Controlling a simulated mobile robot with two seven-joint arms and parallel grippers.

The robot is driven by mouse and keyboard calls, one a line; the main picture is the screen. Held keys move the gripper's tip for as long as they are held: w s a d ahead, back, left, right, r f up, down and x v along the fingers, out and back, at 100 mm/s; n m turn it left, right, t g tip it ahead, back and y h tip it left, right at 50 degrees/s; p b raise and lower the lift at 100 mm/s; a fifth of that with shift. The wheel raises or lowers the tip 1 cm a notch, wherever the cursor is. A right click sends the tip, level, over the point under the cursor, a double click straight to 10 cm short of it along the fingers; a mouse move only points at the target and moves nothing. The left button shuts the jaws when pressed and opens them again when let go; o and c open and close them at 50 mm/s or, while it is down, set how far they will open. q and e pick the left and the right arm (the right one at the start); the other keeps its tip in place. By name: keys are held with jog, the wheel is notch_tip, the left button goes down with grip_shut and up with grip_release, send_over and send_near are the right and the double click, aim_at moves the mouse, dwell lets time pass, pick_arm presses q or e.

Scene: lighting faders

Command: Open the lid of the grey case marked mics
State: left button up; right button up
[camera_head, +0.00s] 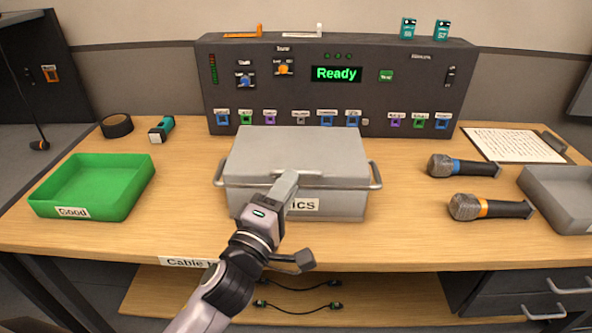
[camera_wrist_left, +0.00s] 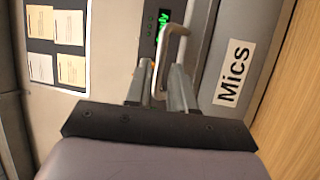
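The grey case (camera_head: 335,205) stands in the middle of the bench with its lid (camera_head: 300,150) closed. Its white label (camera_head: 305,205) is partly covered by my gripper in the head view; in the left wrist view the Mics label (camera_wrist_left: 234,73) reads in full. A pale bar handle (camera_head: 340,187) runs along the lid's front. My left gripper (camera_head: 287,180) is at the case's front, over this bar. In the left wrist view the bar's bent end (camera_wrist_left: 173,42) lies between the two spread fingers (camera_wrist_left: 160,85), with a small gap on one side. My right gripper is not in view.
A green tray (camera_head: 62,193) is at the left and a grey tray (camera_head: 540,185) at the right. Two microphones (camera_head: 470,207) lie right of the case. A dark console (camera_head: 225,95) stands behind. The lid's top is clear.

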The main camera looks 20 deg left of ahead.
pick_arm(q)
jog(key=shift+p+x, duration=0.3)
jog(key=shift+x, duration=1.8)
grip_shut()
